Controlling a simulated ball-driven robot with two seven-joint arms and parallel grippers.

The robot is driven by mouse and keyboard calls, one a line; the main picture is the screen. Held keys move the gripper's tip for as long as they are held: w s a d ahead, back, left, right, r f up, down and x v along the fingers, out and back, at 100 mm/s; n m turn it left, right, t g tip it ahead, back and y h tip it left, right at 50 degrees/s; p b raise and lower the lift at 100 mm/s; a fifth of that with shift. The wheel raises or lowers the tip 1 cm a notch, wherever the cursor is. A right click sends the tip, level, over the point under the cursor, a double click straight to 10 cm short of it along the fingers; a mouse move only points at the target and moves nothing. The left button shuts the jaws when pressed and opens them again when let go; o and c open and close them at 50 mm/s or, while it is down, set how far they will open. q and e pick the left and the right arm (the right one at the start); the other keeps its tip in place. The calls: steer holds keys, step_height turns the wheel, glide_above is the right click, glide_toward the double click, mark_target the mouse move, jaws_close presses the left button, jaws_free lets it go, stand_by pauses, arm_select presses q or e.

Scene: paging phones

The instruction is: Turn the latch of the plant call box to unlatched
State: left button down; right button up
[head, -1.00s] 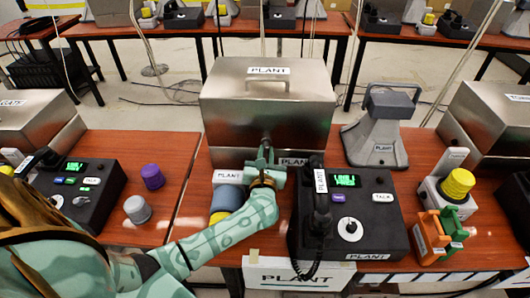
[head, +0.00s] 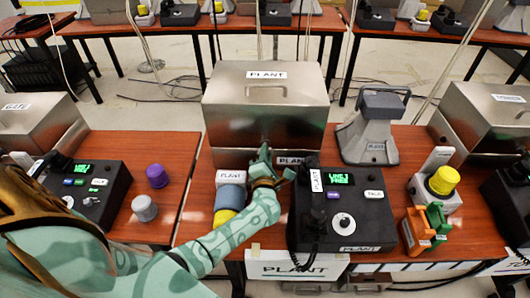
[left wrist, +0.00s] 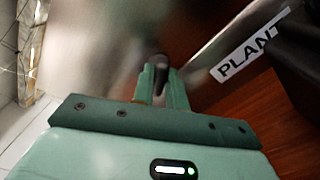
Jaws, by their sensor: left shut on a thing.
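The plant call box (head: 265,105) is a large brushed-metal box with a PLANT label, standing on the wooden table in the head view. My left gripper (head: 263,158) is at the lower middle of its front face. In the left wrist view, my left gripper's two fingers (left wrist: 160,82) are shut on the small dark latch (left wrist: 159,62), one on each side. The fingers hide much of the latch, so I cannot tell its exact angle. My right gripper is not in view.
A black PLANT phone console (head: 345,210) with a handset stands right of my left gripper. Blue and yellow cylinders (head: 228,196) stand left of it. A grey horn (head: 370,130) and orange and green blocks (head: 425,228) are farther right.

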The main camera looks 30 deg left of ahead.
arm_select(q)
steer(key=m+p, duration=0.1)
steer(key=m, duration=0.4)
steer(key=shift+f+p, duration=0.15)
steer(key=shift+p, duration=0.25)
steer(key=shift+m, duration=0.3)
steer(key=c, duration=1.4)
jaws_free()
steer(key=shift+d, duration=0.1)
